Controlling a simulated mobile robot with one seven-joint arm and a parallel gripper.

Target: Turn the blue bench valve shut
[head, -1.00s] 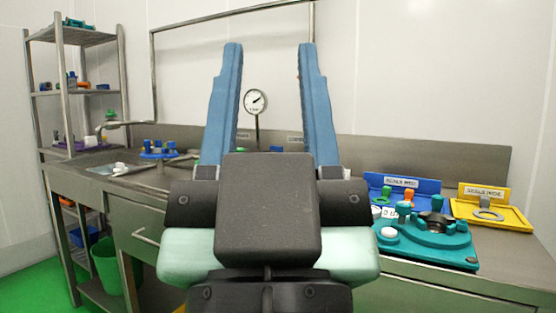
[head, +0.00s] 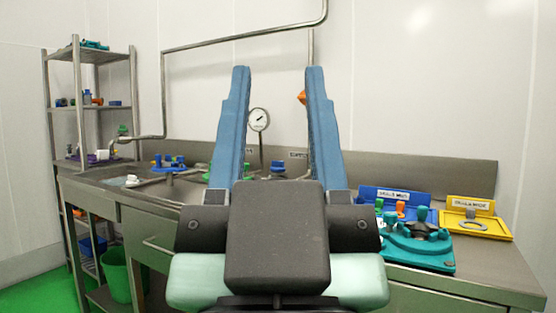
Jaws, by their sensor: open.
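My gripper (head: 278,70) is open and empty in the middle of the head view, its two blue fingers pointing up and well apart. A small blue part (head: 277,168) shows low between the fingers at the back of the bench; it may be the blue bench valve, but its lower part is hidden by my gripper. Another blue fitting (head: 168,164) stands by the sink to the left. I cannot tell from here which is the valve or how its handle is turned. My gripper appears apart from both.
The steel bench (head: 500,277) runs across the view. A round gauge (head: 259,119) stands behind the fingers. A teal fixture (head: 430,258), a blue tray (head: 370,192) and a yellow tray (head: 500,228) are at right. A shelf rack (head: 90,108) and green bin (head: 115,275) are at left.

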